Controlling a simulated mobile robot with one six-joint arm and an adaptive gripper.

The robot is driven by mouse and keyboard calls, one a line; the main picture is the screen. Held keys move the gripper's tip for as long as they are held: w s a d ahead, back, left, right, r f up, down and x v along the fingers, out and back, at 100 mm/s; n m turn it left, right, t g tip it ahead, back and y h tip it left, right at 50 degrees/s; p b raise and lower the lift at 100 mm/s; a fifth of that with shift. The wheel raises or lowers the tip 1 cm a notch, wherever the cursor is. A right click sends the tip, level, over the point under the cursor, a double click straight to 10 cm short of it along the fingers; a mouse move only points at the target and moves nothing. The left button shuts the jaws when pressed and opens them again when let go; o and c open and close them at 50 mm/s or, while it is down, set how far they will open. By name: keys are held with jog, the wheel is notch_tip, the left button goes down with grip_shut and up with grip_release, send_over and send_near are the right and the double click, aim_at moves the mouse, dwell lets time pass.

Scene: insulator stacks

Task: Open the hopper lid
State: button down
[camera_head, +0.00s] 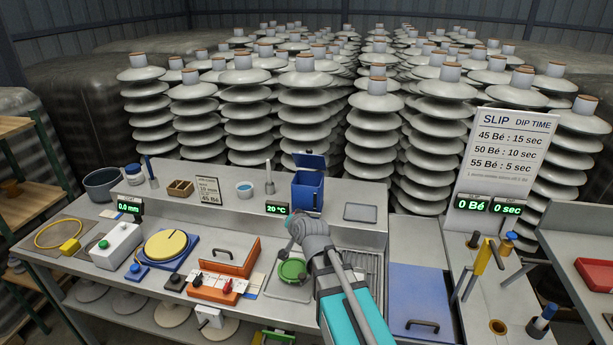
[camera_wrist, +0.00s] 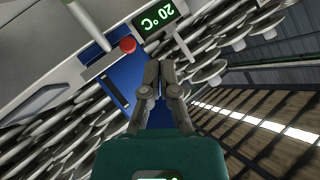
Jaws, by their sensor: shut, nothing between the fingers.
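The hopper appears to be the blue box (camera_head: 307,193) standing upright on the back ledge of the bench. Its blue lid (camera_head: 310,160) shows as a raised flap above the box, tilted up at the back. My gripper (camera_head: 296,222) is in front of and below the box, with its fingers shut and empty. In the wrist view my gripper (camera_wrist: 161,68) points toward the blue box (camera_wrist: 122,80), which shows partly behind the fingers. I cannot tell whether the fingers touch it.
A 20 °C display (camera_head: 277,209) and a small grey plate (camera_head: 360,213) flank the box. An orange handled box (camera_head: 228,256) is left; a flat blue handled panel (camera_head: 418,292) is right. Insulator stacks (camera_head: 305,95) crowd behind.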

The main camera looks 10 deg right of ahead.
aim_at(308, 157)
jog(key=w+d+r+m+t+h+b, duration=0.1)
jog(key=m+t+h+b, duration=0.2)
jog(key=m+h+b, duration=0.1)
jog(key=w+d+r+m+t+h+b, duration=0.1)
jog(key=m+t+h+b, duration=0.3)
jog(key=m+b, duration=0.2)
jog(key=w+d+r+m+t+h+b, duration=0.1)
jog(key=m+t+h+b, duration=0.3)
jog(key=m, duration=0.3)
jog(key=shift+w+d+m+h+b, duration=0.2)
jog(key=shift+w+m+h+b, duration=0.15)
jog(key=shift+b, duration=0.3)
jog(key=shift+p+x, duration=4.05)
jog(key=shift+x, duration=2.95)
